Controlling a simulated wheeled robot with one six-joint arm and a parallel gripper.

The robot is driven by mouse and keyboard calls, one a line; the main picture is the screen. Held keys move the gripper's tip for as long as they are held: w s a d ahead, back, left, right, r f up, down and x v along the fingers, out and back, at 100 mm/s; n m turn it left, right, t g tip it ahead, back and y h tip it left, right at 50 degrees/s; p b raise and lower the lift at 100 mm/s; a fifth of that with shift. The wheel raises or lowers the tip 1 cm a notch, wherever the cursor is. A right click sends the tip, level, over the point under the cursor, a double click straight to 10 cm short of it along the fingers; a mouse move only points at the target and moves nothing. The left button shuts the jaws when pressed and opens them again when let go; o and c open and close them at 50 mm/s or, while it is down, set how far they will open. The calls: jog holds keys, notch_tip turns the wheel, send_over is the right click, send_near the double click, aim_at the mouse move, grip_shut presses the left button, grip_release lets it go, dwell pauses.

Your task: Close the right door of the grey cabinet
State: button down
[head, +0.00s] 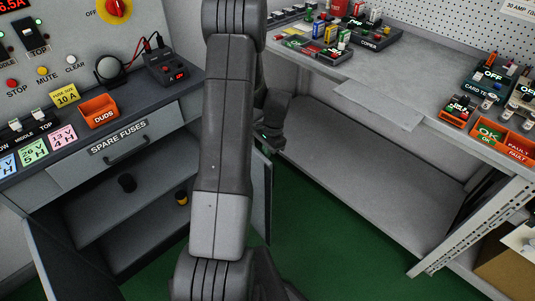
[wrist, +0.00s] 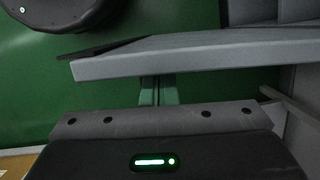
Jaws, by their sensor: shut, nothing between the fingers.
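The grey cabinet (head: 95,165) stands at the left in the head view, with a drawer above an open lower compartment. Its right door (head: 261,200) stands open, swung outward, and my arm hides part of it. Its left door (head: 62,262) is open too. My gripper (head: 268,142) is mostly behind my arm, near the top of the right door. In the wrist view my gripper's shut fingers (wrist: 158,92) reach toward a long grey panel, apparently the right door (wrist: 190,55). I cannot tell whether they touch it.
An orange bin (head: 99,110) sits on top. A workbench (head: 390,85) with a low shelf (head: 370,155) stands right. Green floor (head: 340,235) is clear between them.

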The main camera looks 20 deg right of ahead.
jog(key=s+a+m+t+p, duration=0.2)
jog(key=a+m, duration=0.4)
jog(key=a, duration=1)
jog(key=w+a+m+p, duration=0.3)
jog(key=a+p, duration=0.3)
jog(key=a, duration=0.2)
jog(key=w+a+m+p, duration=0.3)
jog(key=w+a+p, duration=0.3)
jog(key=a, duration=0.2)
jog(key=shift+w+t+h+p, duration=0.25)
jog(key=shift+t+h+p, duration=0.05)
jog(key=shift+t+p, duration=0.1)
jog(key=shift+a, duration=0.1)
